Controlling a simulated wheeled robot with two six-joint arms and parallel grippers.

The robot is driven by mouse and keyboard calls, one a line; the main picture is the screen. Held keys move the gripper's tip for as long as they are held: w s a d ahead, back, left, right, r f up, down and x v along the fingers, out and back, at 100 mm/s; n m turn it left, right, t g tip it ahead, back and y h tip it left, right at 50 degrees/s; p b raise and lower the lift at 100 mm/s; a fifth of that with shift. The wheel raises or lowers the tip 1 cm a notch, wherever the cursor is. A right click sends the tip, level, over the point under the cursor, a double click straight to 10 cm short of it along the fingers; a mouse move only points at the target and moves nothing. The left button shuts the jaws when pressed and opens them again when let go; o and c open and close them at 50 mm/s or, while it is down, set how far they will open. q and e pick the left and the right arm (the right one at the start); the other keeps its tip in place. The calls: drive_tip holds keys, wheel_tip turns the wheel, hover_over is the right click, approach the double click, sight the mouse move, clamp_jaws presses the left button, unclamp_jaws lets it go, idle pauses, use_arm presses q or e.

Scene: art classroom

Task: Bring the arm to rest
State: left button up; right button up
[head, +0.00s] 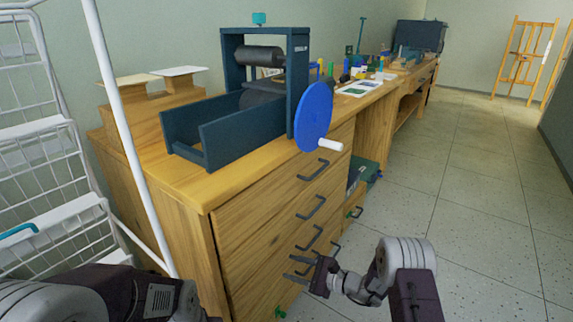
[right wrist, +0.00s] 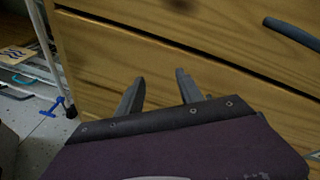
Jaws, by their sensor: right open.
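My right gripper (head: 294,268) is in front of the wooden cabinet's drawers, low in the middle of the head view. Its two fingers are apart, with nothing between them. In the right wrist view the open right gripper (right wrist: 160,78) points at a plain wooden drawer front (right wrist: 130,45). I cannot tell whether the fingertips touch it. My left arm shows at the bottom left of the head view, but its gripper is out of view.
The wooden cabinet (head: 285,215) has several dark drawer handles (head: 313,171). A blue press (head: 230,128) with a round blue wheel (head: 313,117) stands on top. A white wire rack (head: 45,150) stands at left. The tiled floor (head: 470,210) at right is clear.

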drive_tip(key=s+a+r+n+g+p, duration=0.2)
drive_tip(key=s+a+r+n+g, duration=0.15)
drive_tip(key=r, duration=0.55)
drive_tip(key=s+r+n+g+h+p, duration=0.25)
drive_tip(key=s+r+n, duration=0.4)
drive_tip(key=s, duration=0.55)
drive_tip(key=s+d+f+n+g+h+p, duration=0.1)
drive_tip(key=s+d+f+n+h, duration=0.1)
drive_tip(key=s+d+n+h, duration=0.5)
drive_tip(key=s+d+f+n+h, duration=0.1)
drive_tip(key=s+d+h, duration=0.3)
drive_tip(key=d, duration=0.8)
use_arm(q)
wheel_tip(320, 180, up, 45)
drive_tip(key=p, duration=3.8)
drive_tip(key=shift+r, duration=0.15)
use_arm(e)
wheel_tip(320, 180, up, 38)
drive_tip(key=shift+a+f+y, duration=0.15)
drive_tip(key=shift+a+y, duration=0.1)
drive_tip(key=shift+y, duration=0.2)
